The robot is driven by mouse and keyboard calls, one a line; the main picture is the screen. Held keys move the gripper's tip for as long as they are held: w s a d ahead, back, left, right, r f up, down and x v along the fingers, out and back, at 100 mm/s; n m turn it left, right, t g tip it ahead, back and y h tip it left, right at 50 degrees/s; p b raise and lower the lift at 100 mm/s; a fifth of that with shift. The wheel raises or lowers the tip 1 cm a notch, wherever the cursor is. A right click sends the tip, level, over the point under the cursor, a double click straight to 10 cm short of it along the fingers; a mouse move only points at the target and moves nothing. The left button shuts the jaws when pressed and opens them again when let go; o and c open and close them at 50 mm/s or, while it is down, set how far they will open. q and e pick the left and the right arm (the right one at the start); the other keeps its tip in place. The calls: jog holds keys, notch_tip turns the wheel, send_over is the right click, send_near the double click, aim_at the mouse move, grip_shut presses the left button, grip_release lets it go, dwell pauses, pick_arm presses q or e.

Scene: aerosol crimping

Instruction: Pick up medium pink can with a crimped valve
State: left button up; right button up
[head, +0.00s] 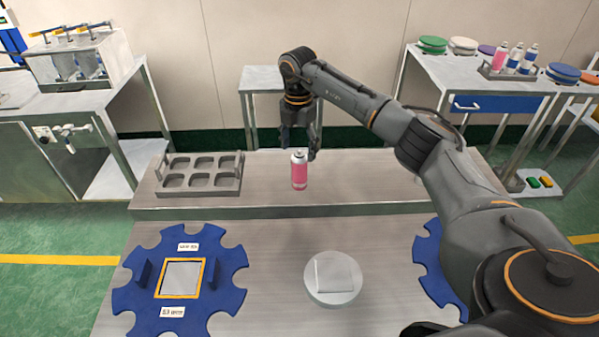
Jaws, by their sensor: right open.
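A pink can (299,172) with a silver top stands upright on the raised metal shelf at the middle of the head view. My right gripper (301,146) points down just behind and above the can, with fingers spread at either side of its top. It is open, and the can is not visibly gripped; whether a finger touches it I cannot tell. The crimp on the valve is too small to make out. My left gripper is out of view.
An empty grey tray with several pockets (200,188) lies left of the can. In front are a blue notched wheel (228,257), a round metal disc (333,296) and a second blue wheel (428,262) partly behind my right arm. More cans (514,57) stand on the back right table.

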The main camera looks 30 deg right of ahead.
aim_at(299, 164)
jog(key=shift+w+d+f, duration=0.1)
jog(key=shift+f, duration=0.65)
notch_tip(299, 164, down, 4)
jog(key=shift+d+f+p, duration=0.1)
jog(key=shift+d+p, duration=0.05)
jog(key=shift+p, duration=0.8)
jog(key=shift+f, duration=0.45)
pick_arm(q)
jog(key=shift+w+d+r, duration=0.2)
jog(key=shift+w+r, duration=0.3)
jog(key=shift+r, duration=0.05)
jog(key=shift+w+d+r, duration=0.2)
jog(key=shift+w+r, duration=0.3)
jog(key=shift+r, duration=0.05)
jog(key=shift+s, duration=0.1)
pick_arm(e)
jog(key=shift+c, duration=0.2)
jog(key=shift+r, duration=0.1)
jog(key=c, duration=1.2)
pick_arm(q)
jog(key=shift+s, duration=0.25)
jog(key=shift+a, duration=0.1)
